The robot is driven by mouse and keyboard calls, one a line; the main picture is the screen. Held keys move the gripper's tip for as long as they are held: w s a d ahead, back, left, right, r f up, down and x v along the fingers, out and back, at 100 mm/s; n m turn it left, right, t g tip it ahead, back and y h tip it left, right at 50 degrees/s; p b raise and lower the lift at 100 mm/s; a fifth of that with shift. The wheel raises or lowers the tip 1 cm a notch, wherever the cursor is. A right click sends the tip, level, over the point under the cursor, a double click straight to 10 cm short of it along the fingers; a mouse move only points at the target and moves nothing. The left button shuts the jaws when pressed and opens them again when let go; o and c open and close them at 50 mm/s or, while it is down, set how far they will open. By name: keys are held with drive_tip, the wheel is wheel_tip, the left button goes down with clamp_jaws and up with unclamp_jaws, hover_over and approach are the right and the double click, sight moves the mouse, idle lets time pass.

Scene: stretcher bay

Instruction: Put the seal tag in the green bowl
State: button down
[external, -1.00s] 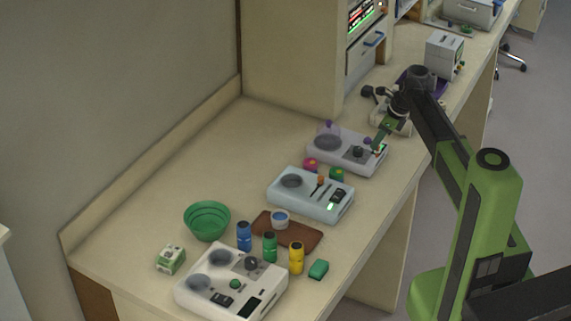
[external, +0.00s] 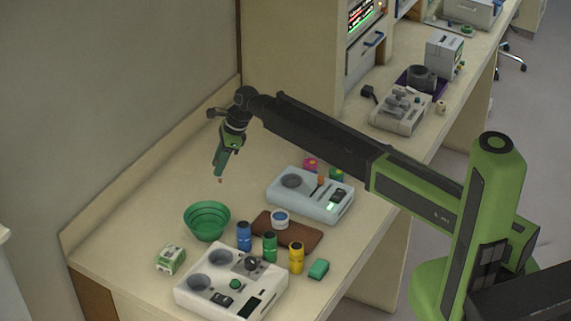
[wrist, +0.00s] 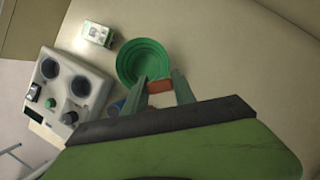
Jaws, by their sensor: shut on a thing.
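The seal tag (wrist: 160,86) is a small orange-red piece held between the two fingertips of my gripper (wrist: 159,88). In the external view only a tiny red bit of the tag (external: 220,181) shows below my gripper (external: 221,176). My gripper points down and is above the bench, just behind and slightly right of the green bowl (external: 207,235). The bowl is round with ridged walls and looks empty. In the wrist view the green bowl (wrist: 122,62) lies just beyond the fingertips, left of the tag. The tag is apart from the bench.
A green-white box (external: 171,260) and a white device (external: 232,285) stand in front of the bowl. Blue (external: 244,236), green (external: 270,247) and yellow (external: 296,258) bottles stand right of it, near a brown tray (external: 303,238). The bench behind the bowl is clear.

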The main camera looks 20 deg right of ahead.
drive_tip(key=s+a+n, duration=0.1)
drive_tip(key=s+a, duration=0.4)
drive_tip(key=a, duration=0.1)
wheel_tip(320, 180, down, 10)
drive_tip(key=b, duration=1)
drive_tip(key=shift+f+b, duration=0.25)
drive_tip(key=shift+b, duration=0.1)
drive_tip(key=shift+w, duration=0.1)
drive_tip(key=c, duration=0.9)
unclamp_jaws()
drive_tip(key=shift+c, duration=0.2)
wheel_tip(320, 180, up, 7)
drive_tip(key=p, duration=0.7)
